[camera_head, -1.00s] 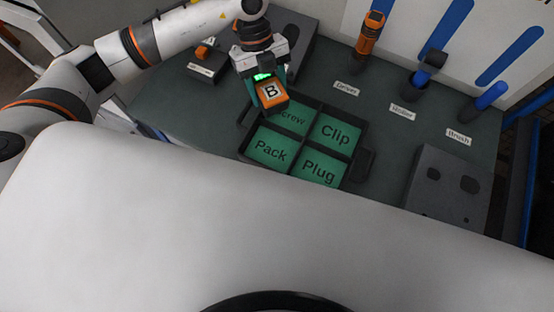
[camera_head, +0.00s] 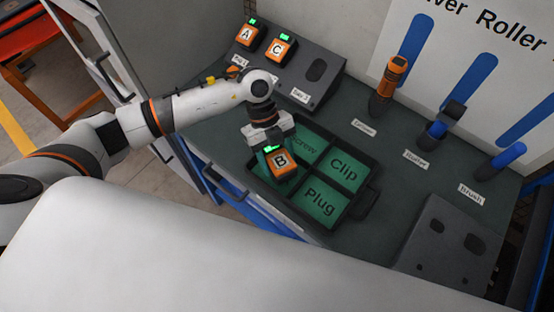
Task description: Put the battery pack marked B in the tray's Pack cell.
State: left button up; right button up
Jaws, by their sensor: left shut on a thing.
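My left gripper (camera_head: 272,157) is shut on the orange and black battery pack marked B (camera_head: 282,162), which has a green light on top. It holds the pack over the left part of the black tray (camera_head: 348,212). The tray has green cell floors. The Clip cell (camera_head: 345,168) and Plug cell (camera_head: 320,202) show clearly and look empty. The Screw cell (camera_head: 312,146) is partly covered by my gripper. The Pack cell's label is hidden behind the pack and gripper; I cannot tell whether the pack touches the floor there. My right gripper is not in view.
Battery packs A (camera_head: 248,35) and C (camera_head: 279,47) sit in a grey charger (camera_head: 318,68) at the back left. An orange driver (camera_head: 389,84), a roller (camera_head: 440,126) and a blue brush (camera_head: 503,160) stand along the back right. A grey block with holes (camera_head: 450,243) stands front right.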

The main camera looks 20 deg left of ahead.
pick_arm(q)
notch_tip(320, 180, down, 2)
jog(key=shift+f, duration=0.1)
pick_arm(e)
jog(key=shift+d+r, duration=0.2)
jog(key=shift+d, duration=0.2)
pick_arm(q)
jog(key=shift+f, duration=0.15)
jog(key=o, duration=1.1)
